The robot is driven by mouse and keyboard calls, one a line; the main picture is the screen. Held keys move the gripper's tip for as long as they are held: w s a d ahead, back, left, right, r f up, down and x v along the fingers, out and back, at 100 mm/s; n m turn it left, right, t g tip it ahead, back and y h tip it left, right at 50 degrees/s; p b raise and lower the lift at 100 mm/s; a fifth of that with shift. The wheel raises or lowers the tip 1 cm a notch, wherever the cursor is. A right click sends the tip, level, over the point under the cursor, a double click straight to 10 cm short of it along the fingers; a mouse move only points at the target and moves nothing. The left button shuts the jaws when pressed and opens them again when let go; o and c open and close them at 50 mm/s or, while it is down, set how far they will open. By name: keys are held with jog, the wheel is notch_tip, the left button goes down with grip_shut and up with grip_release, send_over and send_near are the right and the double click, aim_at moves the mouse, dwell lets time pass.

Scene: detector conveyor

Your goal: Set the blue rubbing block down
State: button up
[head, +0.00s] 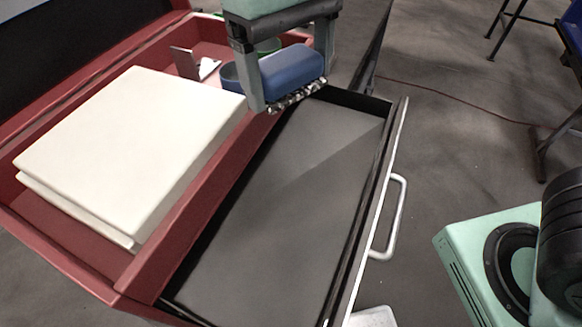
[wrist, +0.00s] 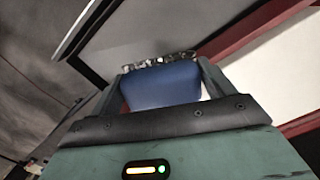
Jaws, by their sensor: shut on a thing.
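The blue rubbing block (head: 292,68) is held between the two fingers of my gripper (head: 290,88), at the top middle of the head view. Its underside has a mottled black-and-white layer. The block hangs above the far end of an open grey drawer (head: 300,165), near the red cabinet's edge. In the wrist view the block (wrist: 162,86) fills the space between the fingers of my gripper (wrist: 163,80), with the drawer (wrist: 140,30) beyond it. The drawer floor in view is bare.
The red cabinet (head: 150,262) holds white slabs (head: 130,145) in its top tray. A small metal bracket (head: 184,62) and a blue round thing (head: 230,74) are behind them. The drawer's handle (head: 398,215) sticks out to the right. A cable lies on the floor.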

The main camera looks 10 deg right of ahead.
aim_at(291, 189)
jog(key=shift+s+a+r, duration=0.1)
jog(key=shift+s+a, duration=0.15)
jog(key=shift+s, duration=0.55)
jog(key=shift+s+f+n, duration=0.2)
jog(key=shift+s+n, duration=0.05)
jog(key=shift+n, duration=0.05)
notch_tip(291, 189, down, 18)
jog(key=p, duration=0.3)
jog(key=shift+r, duration=0.15)
jog(key=o, duration=1.1)
jog(key=shift+o, duration=0.2)
